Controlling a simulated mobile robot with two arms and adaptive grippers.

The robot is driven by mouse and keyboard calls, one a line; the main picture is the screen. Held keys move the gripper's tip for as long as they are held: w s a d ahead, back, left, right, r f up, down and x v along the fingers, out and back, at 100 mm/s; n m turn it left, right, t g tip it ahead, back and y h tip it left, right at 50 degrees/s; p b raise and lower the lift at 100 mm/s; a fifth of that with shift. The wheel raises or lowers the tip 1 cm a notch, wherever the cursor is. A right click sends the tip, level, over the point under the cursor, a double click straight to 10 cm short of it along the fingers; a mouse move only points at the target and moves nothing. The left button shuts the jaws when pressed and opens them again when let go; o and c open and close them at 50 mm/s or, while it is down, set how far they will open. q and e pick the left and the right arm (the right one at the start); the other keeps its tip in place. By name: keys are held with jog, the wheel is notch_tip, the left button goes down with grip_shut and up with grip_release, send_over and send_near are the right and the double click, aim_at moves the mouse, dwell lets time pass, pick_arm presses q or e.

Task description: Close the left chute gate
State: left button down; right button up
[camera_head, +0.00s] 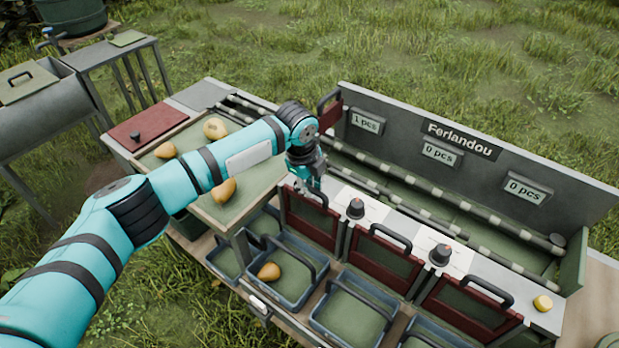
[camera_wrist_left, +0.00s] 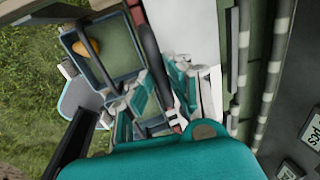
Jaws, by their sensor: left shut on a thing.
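The left chute gate (camera_head: 311,219) is a red-framed panel with a dark green middle, at the front of the sorting stand. It is down in its opening, much like the other two gates. My left gripper (camera_head: 308,187) is at its top edge and shut on its dark handle, which it mostly hides. In the left wrist view the gripper's fingers (camera_wrist_left: 163,92) close around the dark handle bar (camera_wrist_left: 148,45). My right gripper is not in view.
The middle gate (camera_head: 383,262) and right gate (camera_head: 465,308) stand alongside. A blue crate (camera_head: 297,304) holding a pear (camera_head: 269,271) sits below the left gate. Several pears lie on the sorting tray (camera_head: 258,168) at left. A signed back panel (camera_head: 400,122) stands behind the rollers.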

pick_arm(q)
jog(key=c, duration=1.3)
grip_release()
jog(key=shift+f, duration=0.2)
jog(key=v, duration=1.2)
jog(key=shift+w, duration=0.1)
